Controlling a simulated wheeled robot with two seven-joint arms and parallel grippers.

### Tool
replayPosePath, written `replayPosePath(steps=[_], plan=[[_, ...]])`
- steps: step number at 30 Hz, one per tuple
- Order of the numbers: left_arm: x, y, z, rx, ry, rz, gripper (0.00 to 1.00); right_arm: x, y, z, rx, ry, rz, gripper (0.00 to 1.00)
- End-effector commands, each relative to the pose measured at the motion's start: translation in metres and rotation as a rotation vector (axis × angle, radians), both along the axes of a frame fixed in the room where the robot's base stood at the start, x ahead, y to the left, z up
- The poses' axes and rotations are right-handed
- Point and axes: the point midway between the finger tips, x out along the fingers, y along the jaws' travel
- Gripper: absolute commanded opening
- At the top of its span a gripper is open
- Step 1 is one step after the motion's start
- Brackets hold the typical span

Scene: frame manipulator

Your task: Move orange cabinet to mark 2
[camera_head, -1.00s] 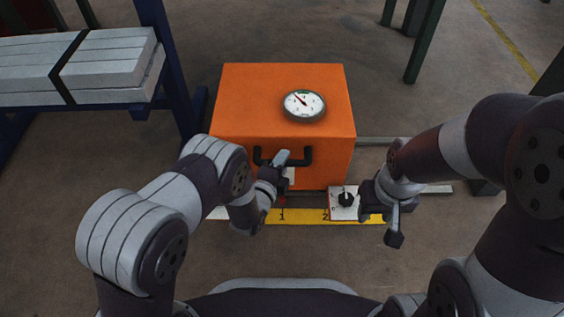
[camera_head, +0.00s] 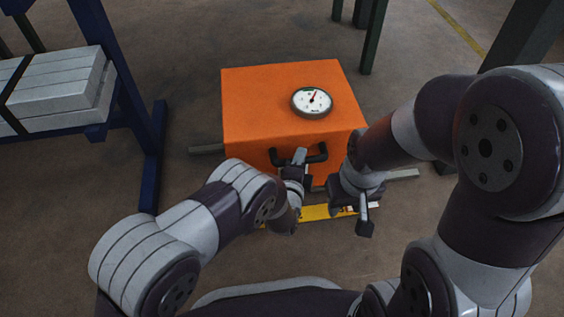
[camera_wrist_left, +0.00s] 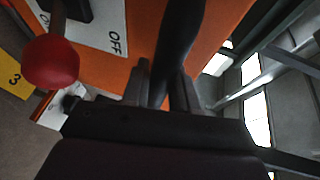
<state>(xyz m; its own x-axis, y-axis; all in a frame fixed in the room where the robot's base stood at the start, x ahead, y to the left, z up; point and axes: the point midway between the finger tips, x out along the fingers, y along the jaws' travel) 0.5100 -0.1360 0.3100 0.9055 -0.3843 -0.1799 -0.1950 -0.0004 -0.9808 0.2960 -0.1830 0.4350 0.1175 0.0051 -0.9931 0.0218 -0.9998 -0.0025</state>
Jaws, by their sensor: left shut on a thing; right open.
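The orange cabinet (camera_head: 285,105) sits on a grey rail, with a round white gauge (camera_head: 312,101) on top. My left gripper (camera_head: 301,160) is shut on its black front handle (camera_head: 320,153); the left wrist view shows the handle bar (camera_wrist_left: 180,40) between the fingers. My right gripper (camera_head: 357,205) is open at the cabinet's lower right front, over the yellow scale strip (camera_head: 316,213). The strip's numbers are hidden in the head view. The left wrist view shows a yellow mark reading 3 (camera_wrist_left: 14,80) and a red knob (camera_wrist_left: 50,63) by an ON/OFF plate (camera_wrist_left: 112,38).
The grey rail shows left (camera_head: 205,150) and right (camera_head: 404,174) of the cabinet. A blue rack (camera_head: 150,165) with grey planks (camera_head: 65,95) stands at the left. Dark posts (camera_head: 372,35) stand behind at the right. Floor in front is bare.

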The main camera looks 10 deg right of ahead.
Motion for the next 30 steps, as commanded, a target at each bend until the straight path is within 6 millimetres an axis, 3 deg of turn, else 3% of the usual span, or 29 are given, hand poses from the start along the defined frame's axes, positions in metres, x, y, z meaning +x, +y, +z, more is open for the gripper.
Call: replayPosePath(steps=[4,14,15,17,26,30], plan=[[0.000,-0.009,0.000,0.001,0.000,0.000,0.00,0.000,0.000,-0.001,0.000,0.000,0.000,0.43],[0.000,-0.010,-0.001,0.002,0.001,0.002,0.00,0.000,0.000,-0.001,0.000,0.000,0.000,0.43],[0.000,-0.009,-0.001,0.002,0.001,0.002,0.34,0.000,0.000,-0.001,0.000,0.000,0.000,0.43],[0.000,-0.009,-0.001,0.002,0.001,0.002,0.48,0.000,0.000,-0.001,0.000,0.000,0.000,0.43],[-0.002,-0.008,0.002,0.002,0.001,0.002,0.48,0.000,0.000,0.003,0.000,0.000,0.000,0.43],[-0.025,0.000,0.012,0.005,0.003,-0.001,0.48,0.000,0.000,0.025,0.000,0.000,0.000,0.43]])
